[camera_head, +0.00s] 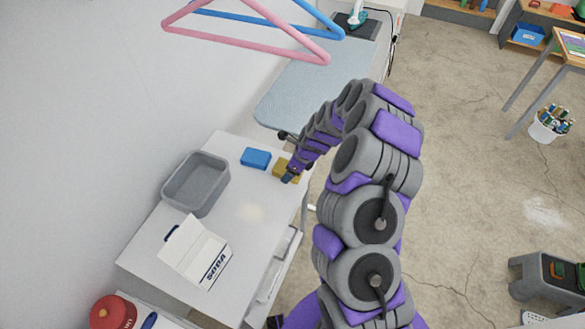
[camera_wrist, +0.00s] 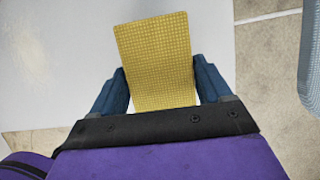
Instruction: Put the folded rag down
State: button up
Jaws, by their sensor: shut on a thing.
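The folded rag is yellow with a woven texture (camera_wrist: 155,50) and fills the middle of the wrist view. My gripper (camera_wrist: 161,82) is shut on it, with one blue finger along each side. In the head view the rag (camera_head: 280,168) shows at the far right corner of the white table (camera_head: 258,220), partly hidden by my gripper (camera_head: 290,174). I cannot tell whether the rag touches the tabletop or is just above it.
A blue block-like item (camera_head: 255,158) lies just left of the rag. A grey basin (camera_head: 196,182) and a white soda box (camera_head: 196,250) stand on the table. An ironing board (camera_head: 310,90) is behind. The tabletop's middle right is clear.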

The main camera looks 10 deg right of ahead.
jog(key=shift+a, duration=0.35)
jog(key=shift+d+f, duration=0.4)
jog(key=shift+d, duration=0.15)
jog(key=o, duration=0.9)
jog(key=shift+d, duration=0.2)
jog(key=shift+o, duration=0.7)
jog(key=shift+a, duration=0.55)
jog(key=shift+b, duration=0.35)
